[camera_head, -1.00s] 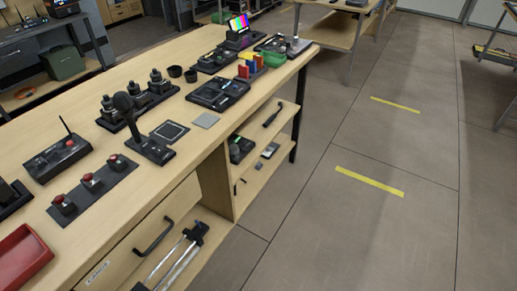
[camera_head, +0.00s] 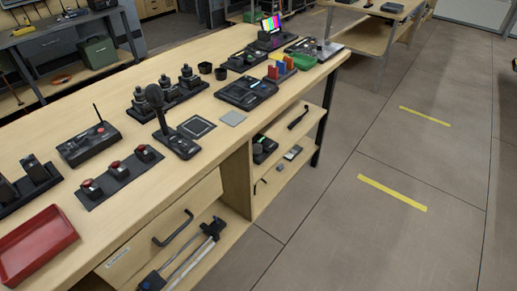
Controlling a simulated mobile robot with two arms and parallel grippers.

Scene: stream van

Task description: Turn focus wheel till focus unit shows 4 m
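A wooden workbench (camera_head: 205,170) runs from the lower left to the upper middle, with several small dark devices on it. I cannot tell for sure which is the focus unit or its wheel, and no "4 m" reading is legible. A black box with an antenna and a red spot (camera_head: 88,145) stands at the left. A dark flat panel device (camera_head: 246,92) lies farther along the bench. A dark device with a pale round part (camera_head: 264,149) sits on the shelf below the top. Neither of my grippers is in view.
Near the front are a red tray (camera_head: 36,246), a strip with red-topped buttons (camera_head: 119,174) and an upright microphone (camera_head: 158,105). A small monitor with colour bars (camera_head: 271,24) stands at the far end. A drawer handle (camera_head: 173,228) juts from the front. The floor (camera_head: 370,140) to the right is clear.

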